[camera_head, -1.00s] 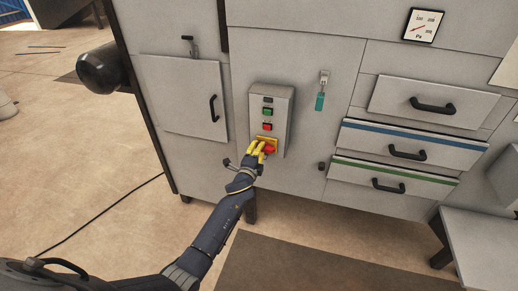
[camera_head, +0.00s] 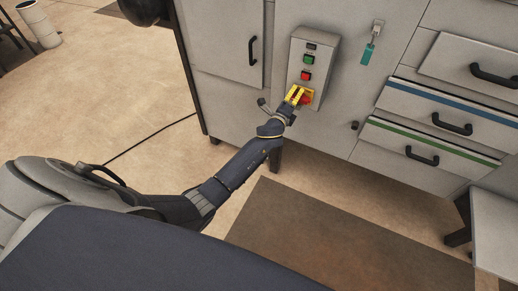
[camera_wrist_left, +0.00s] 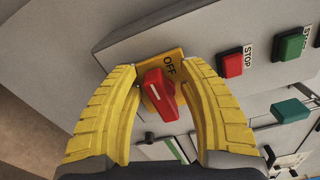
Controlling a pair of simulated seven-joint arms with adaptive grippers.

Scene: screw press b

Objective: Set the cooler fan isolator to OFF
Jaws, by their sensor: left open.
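The cooler fan isolator is a red rotary handle on a yellow plate, low on the grey control box (camera_head: 318,58). In the left wrist view the red handle (camera_wrist_left: 160,95) stands between my yellow fingers, and the plate (camera_wrist_left: 171,62) reads OFF at its upper edge. My left gripper (camera_head: 297,96) is at the isolator in the head view, covering part of it. In the left wrist view the left gripper (camera_wrist_left: 160,98) is open, one finger on each side of the handle; a gap shows, contact is unclear. My right gripper is not in view.
Above the isolator are a red STOP button (camera_wrist_left: 230,65) and a green button (camera_head: 308,60). A teal tag (camera_head: 368,52) hangs to the right. Drawers with black handles (camera_head: 452,124) lie further right. A brown mat (camera_head: 320,235) covers the floor in front.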

